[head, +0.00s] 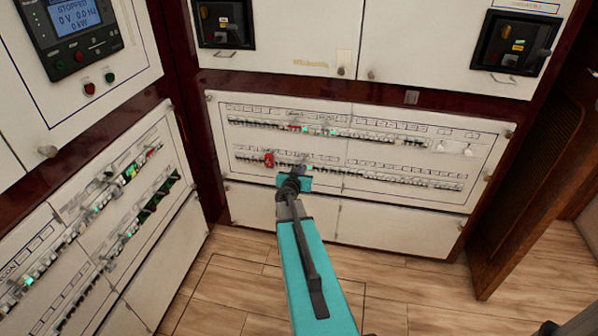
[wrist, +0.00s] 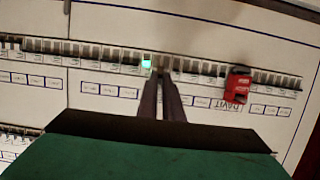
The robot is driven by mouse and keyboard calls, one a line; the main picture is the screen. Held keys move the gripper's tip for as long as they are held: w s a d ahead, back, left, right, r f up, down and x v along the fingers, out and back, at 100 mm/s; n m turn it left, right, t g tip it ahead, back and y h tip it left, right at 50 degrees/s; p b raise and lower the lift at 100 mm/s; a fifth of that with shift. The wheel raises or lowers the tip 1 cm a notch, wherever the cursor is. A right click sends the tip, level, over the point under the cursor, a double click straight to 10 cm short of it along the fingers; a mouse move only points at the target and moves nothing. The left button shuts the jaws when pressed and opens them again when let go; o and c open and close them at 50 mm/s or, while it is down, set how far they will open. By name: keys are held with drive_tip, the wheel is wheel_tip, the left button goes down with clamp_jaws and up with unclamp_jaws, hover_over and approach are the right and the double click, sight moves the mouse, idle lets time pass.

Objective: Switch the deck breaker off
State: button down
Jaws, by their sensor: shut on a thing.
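My gripper (head: 301,170) reaches the lower breaker row (head: 400,177) of the white panel in front of me. In the wrist view my gripper (wrist: 163,72) has its two dark fingers together on a small breaker switch in that row. The fingertips hide most of this switch, and its label cannot be read, so I cannot tell whether it is the deck breaker. A green-lit breaker (wrist: 147,62) sits directly beside the fingertips. The wrist view shows the labels upside down.
A red lockout piece (wrist: 236,82) sits on the same row by a label reading DAVIT; it also shows in the head view (head: 269,160). An upper breaker row (head: 370,134) runs above. Another breaker panel (head: 100,225) stands at left. The wooden floor (head: 400,290) is clear.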

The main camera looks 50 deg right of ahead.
drive_tip(key=shift+d+r, duration=0.2)
drive_tip(key=shift+d, duration=0.35)
drive_tip(key=c, duration=2)
unclamp_jaws()
drive_tip(key=shift+c, duration=0.2)
drive_tip(key=shift+o, duration=0.5)
drive_tip(key=shift+w+d, duration=0.1)
drive_tip(key=shift+d, duration=0.25)
drive_tip(key=shift+a, duration=0.65)
drive_tip(key=o, duration=0.5)
drive_tip(key=shift+s+a+p, duration=0.15)
drive_tip(key=shift+s+p, duration=0.1)
drive_tip(key=shift+p, duration=0.05)
drive_tip(key=shift+c, duration=0.2)
drive_tip(key=shift+o, duration=0.2)
drive_tip(key=shift+s+a, duration=0.1)
drive_tip(key=shift+a, duration=0.15)
drive_tip(key=r+p+v, duration=0.1)
drive_tip(key=p+v, duration=0.6)
drive_tip(key=v, duration=0.6)
drive_tip(key=shift+w, duration=0.25)
